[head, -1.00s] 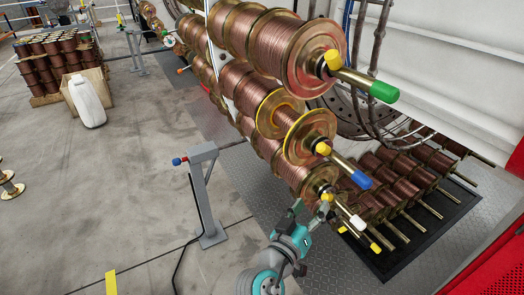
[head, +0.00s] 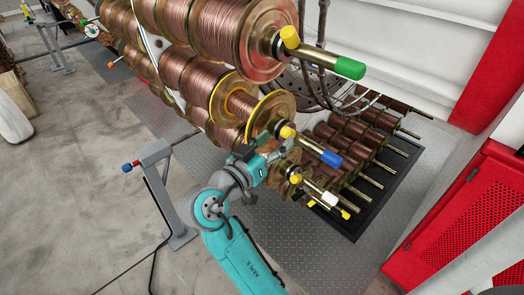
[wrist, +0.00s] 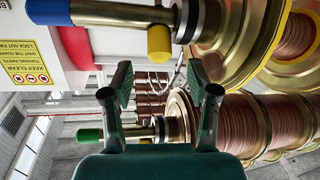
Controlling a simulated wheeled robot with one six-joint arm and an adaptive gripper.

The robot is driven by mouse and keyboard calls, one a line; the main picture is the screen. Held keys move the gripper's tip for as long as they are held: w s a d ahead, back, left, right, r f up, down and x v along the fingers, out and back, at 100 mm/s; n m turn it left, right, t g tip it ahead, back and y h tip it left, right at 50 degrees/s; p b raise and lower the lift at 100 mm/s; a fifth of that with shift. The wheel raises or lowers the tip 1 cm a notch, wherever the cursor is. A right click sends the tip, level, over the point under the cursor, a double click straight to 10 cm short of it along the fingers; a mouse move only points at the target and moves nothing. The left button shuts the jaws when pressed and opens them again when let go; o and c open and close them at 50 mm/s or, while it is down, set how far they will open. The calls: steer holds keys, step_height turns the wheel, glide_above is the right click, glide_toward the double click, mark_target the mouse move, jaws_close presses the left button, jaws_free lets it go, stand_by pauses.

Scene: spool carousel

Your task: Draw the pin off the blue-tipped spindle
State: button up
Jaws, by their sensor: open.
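The blue-tipped spindle (head: 331,158) sticks out from the front of a copper-wound spool with a yellow rim. A yellow pin (head: 287,132) sits across it near the spool face. In the wrist view the blue tip (wrist: 47,11) is at the upper left, and the yellow pin (wrist: 159,42) points down toward the space between my fingers. My gripper (head: 270,152) is open and empty, below the pin in the head view. In the wrist view its two fingers (wrist: 160,84) stand apart, with the pin just above their tips. No contact shows.
A green-tipped spindle (head: 348,68) with its own yellow pin is above; a white-tipped one (head: 329,198) is below, close to my gripper. A grey stand (head: 165,190) is left of my arm, a red cabinet (head: 460,215) right.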

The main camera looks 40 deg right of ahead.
mark_target(284, 133)
steer(key=shift+x, duration=2.05)
jaws_close()
